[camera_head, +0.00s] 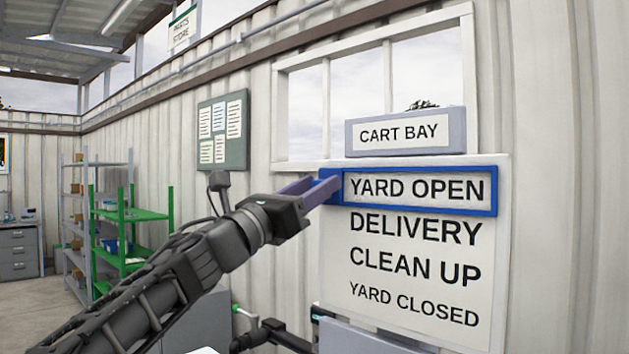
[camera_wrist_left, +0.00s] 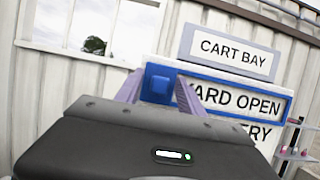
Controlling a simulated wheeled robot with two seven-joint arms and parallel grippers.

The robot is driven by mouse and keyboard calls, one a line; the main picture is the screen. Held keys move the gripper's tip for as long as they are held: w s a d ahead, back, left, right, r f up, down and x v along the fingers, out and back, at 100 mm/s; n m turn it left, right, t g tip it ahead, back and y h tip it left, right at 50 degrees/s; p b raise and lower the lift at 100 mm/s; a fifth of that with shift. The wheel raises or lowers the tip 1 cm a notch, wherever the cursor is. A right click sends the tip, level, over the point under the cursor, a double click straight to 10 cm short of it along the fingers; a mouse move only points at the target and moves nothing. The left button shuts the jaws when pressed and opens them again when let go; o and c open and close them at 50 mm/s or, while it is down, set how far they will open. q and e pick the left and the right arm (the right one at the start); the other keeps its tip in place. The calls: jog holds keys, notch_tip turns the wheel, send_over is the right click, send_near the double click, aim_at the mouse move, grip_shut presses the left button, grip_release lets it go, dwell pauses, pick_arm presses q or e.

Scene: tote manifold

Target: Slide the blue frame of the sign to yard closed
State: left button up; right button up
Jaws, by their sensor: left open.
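The white sign board (camera_head: 335,250) hangs on the wall, listing YARD OPEN, DELIVERY, CLEAN UP and YARD CLOSED from top to bottom. The blue frame (camera_head: 420,210) surrounds YARD OPEN, the top line; it also shows in the left wrist view (camera_wrist_left: 225,75). A blue block, its handle (camera_wrist_left: 158,84), sits at the frame's left end. My left gripper (camera_head: 325,188) is at this handle, its fingers open on either side of it in the left wrist view (camera_wrist_left: 160,92). Whether the fingers touch the handle I cannot tell. My right gripper is not in view.
A green shelf (camera_head: 130,214) and a grey rack stand at the left. Dark arm parts and a grey surface (camera_head: 365,338) lie below the board.

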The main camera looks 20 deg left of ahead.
pick_arm(q)
grip_shut()
dwell(0.5)
dwell(1.0)
